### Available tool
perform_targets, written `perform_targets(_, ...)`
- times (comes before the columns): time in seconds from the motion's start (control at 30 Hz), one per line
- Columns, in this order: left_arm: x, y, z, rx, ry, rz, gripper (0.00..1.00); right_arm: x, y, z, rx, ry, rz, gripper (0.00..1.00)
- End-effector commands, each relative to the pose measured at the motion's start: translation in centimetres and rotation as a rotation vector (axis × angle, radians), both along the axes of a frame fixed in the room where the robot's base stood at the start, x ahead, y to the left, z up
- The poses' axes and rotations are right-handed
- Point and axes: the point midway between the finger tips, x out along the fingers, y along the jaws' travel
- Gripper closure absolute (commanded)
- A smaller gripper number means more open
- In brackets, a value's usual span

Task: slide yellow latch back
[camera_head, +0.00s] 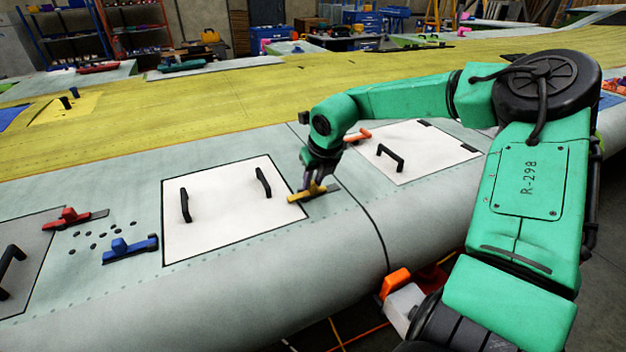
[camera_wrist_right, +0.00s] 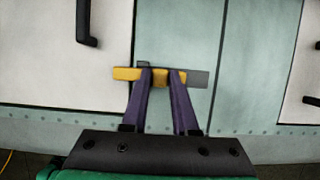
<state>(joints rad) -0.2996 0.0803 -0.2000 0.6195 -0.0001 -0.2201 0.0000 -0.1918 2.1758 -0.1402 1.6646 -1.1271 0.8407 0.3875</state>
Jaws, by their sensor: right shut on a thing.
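The yellow latch (camera_head: 306,194) sits at the right edge of a white panel (camera_head: 222,224) with two black handles. My right gripper (camera_head: 315,186) is shut on the latch's raised middle. In the right wrist view the yellow latch (camera_wrist_right: 127,73) has its left end over the white panel's edge and its grey base plate (camera_wrist_right: 198,78) showing to the right. There the two purple fingers of my right gripper (camera_wrist_right: 161,78) stand on either side of the yellow block. My left gripper is out of view.
A blue latch (camera_head: 130,249) and a red latch (camera_head: 72,218) lie to the left. An orange latch (camera_head: 357,135) is beside another white panel (camera_head: 420,150) with a black handle, behind my right arm.

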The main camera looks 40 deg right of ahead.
Motion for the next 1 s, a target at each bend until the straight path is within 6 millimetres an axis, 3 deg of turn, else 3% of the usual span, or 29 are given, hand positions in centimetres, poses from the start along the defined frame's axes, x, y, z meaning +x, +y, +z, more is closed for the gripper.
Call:
perform_targets(0.3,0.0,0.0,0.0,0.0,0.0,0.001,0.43,-1.0,-3.5,0.2,0.001,-0.007,-0.003,1.0)
perform_targets(0.57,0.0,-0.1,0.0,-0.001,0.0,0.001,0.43,-1.1,-3.9,0.2,-0.003,-0.004,-0.001,1.0)
perform_targets(0.6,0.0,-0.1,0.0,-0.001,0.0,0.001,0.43,-1.1,-3.9,0.2,-0.004,-0.004,-0.001,0.69)
perform_targets(0.67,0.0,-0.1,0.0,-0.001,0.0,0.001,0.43,-1.1,-3.9,0.2,-0.004,-0.004,-0.001,0.46)
perform_targets(0.7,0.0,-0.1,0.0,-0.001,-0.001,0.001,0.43,-1.1,-3.9,0.2,-0.003,-0.003,-0.001,0.43)
perform_targets(1.0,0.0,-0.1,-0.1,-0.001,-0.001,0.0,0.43,-1.2,-3.7,0.1,-0.001,-0.002,0.0,0.43)
